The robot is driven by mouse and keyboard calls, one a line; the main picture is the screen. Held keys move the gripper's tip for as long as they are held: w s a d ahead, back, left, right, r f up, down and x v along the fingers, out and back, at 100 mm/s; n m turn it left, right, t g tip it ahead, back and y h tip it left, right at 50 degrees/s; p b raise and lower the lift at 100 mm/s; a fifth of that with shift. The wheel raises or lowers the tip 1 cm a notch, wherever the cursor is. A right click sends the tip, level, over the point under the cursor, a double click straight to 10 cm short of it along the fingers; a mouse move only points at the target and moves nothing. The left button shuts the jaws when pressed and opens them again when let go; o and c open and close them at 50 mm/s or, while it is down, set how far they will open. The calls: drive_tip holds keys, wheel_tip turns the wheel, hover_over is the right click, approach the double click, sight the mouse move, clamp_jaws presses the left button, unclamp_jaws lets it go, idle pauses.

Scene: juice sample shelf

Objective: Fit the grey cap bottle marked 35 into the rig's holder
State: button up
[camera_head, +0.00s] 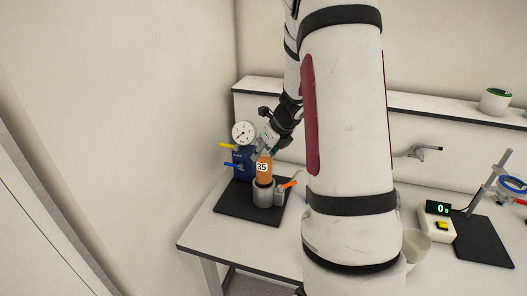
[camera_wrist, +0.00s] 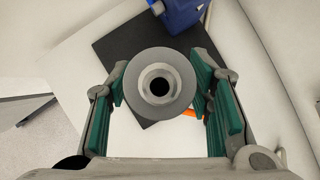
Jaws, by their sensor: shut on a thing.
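The bottle marked 35 (camera_head: 264,169), with an orange body and a white label, stands about upright at the mouth of the rig's grey round holder (camera_head: 263,196). Its lower end meets the holder's dark rim; I cannot tell how deep it sits. My gripper (camera_head: 266,152) is above the holder, shut on the bottle's upper part. In the wrist view the bottle's round grey cap (camera_wrist: 160,88), with a dark centre, lies between the green finger pads of my gripper (camera_wrist: 161,82). The holder is hidden beneath the bottle there.
The rig has a dark base plate (camera_head: 233,205), a blue block (camera_head: 241,165), a dial gauge (camera_head: 243,132), yellow and blue levers, and an orange lever (camera_head: 289,184) beside the holder. A scale display (camera_head: 438,208) and a ring stand (camera_head: 490,185) are at the right. My arm hides the middle of the table.

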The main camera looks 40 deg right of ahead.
sight(265, 174)
drive_tip(key=shift+f+b, duration=2.35)
drive_tip(key=shift+f, duration=0.45)
idle(1.3)
drive_tip(key=shift+f+b, duration=1.95)
drive_tip(key=shift+f, duration=0.05)
idle(0.9)
drive_tip(key=o, duration=1.4)
drive_tip(key=shift+o, duration=0.2)
drive_tip(key=shift+s+r, duration=0.2)
drive_tip(key=shift+r, duration=0.2)
drive_tip(key=v, duration=1.1)
